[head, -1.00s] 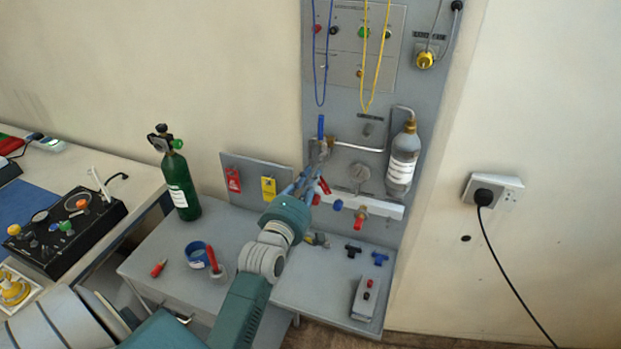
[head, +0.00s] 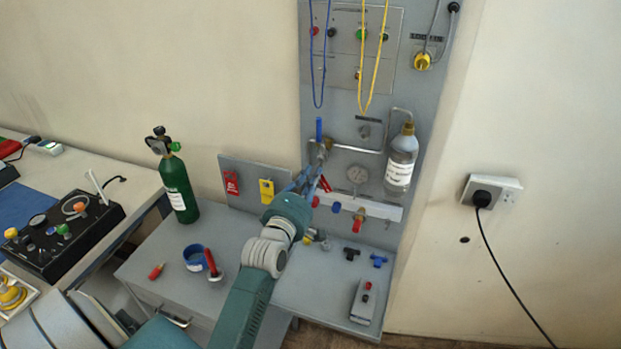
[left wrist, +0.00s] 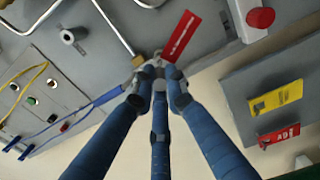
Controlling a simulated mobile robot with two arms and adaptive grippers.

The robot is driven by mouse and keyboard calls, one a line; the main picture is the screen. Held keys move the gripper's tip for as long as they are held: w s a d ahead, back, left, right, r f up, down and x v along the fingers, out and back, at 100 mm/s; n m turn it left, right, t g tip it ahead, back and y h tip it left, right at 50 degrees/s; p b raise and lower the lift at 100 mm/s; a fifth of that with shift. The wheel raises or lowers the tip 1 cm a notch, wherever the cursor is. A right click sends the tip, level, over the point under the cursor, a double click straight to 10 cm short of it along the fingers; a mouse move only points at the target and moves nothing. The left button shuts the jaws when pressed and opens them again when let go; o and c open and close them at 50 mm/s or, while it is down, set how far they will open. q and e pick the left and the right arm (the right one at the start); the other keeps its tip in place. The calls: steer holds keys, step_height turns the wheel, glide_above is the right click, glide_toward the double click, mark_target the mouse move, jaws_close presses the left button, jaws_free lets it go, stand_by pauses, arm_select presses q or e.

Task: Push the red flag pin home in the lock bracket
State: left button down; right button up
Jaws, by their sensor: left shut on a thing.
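My left gripper (head: 311,174) reaches up to the grey wall panel, below the valve with the upright blue handle (head: 319,128). It also shows in the left wrist view (left wrist: 158,77), with its blue fingers closed together at the panel. The red flag (head: 325,184) of the pin sticks out just right of the fingertips. In the left wrist view the red flag (left wrist: 180,36) with white lettering stands just beyond them. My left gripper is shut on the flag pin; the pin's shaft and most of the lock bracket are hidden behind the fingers. My right gripper is not in view.
Yellow (head: 375,60) and blue (head: 323,60) cords hang above. A green cylinder (head: 178,187) and a blue ring (head: 195,257) stand on the bench at left.

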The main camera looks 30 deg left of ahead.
mark_target(316, 168)
arm_select(q)
steer(key=shift+b+x, duration=0.35)
steer(key=shift+x, duration=1.45)
steer(key=c, duration=1.7)
jaws_free()
steer(key=shift+r, duration=0.1)
steer(key=shift+o, duration=0.2)
steer(key=shift+s, duration=0.1)
steer(key=v, duration=1.1)
steer(key=shift+s, duration=0.4)
steer(key=shift+d, duration=0.15)
